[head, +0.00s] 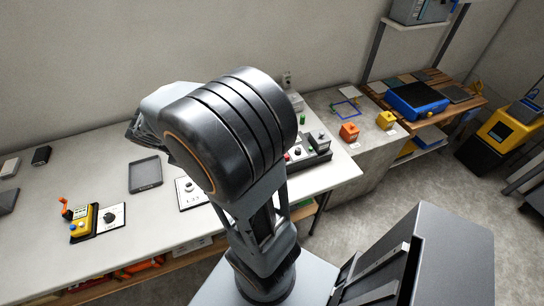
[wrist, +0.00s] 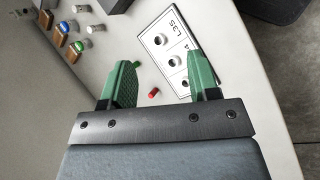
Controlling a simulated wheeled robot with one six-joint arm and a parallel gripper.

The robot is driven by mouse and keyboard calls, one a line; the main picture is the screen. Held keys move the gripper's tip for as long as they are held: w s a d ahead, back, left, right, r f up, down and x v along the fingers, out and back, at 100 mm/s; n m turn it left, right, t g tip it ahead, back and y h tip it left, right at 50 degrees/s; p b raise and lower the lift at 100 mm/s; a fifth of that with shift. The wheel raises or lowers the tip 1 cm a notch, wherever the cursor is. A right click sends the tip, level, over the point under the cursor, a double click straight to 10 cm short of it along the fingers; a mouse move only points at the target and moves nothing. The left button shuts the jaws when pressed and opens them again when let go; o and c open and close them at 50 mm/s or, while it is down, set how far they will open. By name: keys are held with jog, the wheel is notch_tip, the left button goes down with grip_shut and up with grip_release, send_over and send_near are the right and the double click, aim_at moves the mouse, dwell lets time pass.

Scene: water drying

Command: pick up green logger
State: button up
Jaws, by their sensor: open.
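My gripper (wrist: 160,74) shows in the wrist view with its two green fingers spread apart and nothing between the tips. A small green piece (wrist: 136,65) shows right beside the left fingertip, mostly hidden by that finger; I cannot tell whether it is the green logger. My arm hides much of the table's middle there.
A small red cylinder (wrist: 154,93) lies on the white surface beyond the fingers. A white label plate (wrist: 166,42) with round knobs is beside it. Wooden blocks with coloured buttons (wrist: 62,28) stand upper left. A dark tray (head: 146,174) and yellow device (head: 83,222) are on the table.

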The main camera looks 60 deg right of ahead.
jog(key=w+d+f+n+g+h+b, duration=0.25)
jog(key=d+f+n+g+h, duration=0.35)
jog(key=d+f, duration=0.65)
jog(key=shift+w+d+r+p+x, duration=0.15)
jog(key=shift+p+x, duration=0.15)
jog(key=shift+x, duration=2.25)
jog(key=shift+w+d+r+p+x, duration=0.1)
jog(key=shift+p+x, duration=0.2)
jog(key=shift+x, duration=2.25)
jog(key=shift+w+d+r+p+x, duration=0.15)
jog(key=shift+p+x, duration=0.15)
jog(key=shift+x, duration=2.2)
grip_shut()
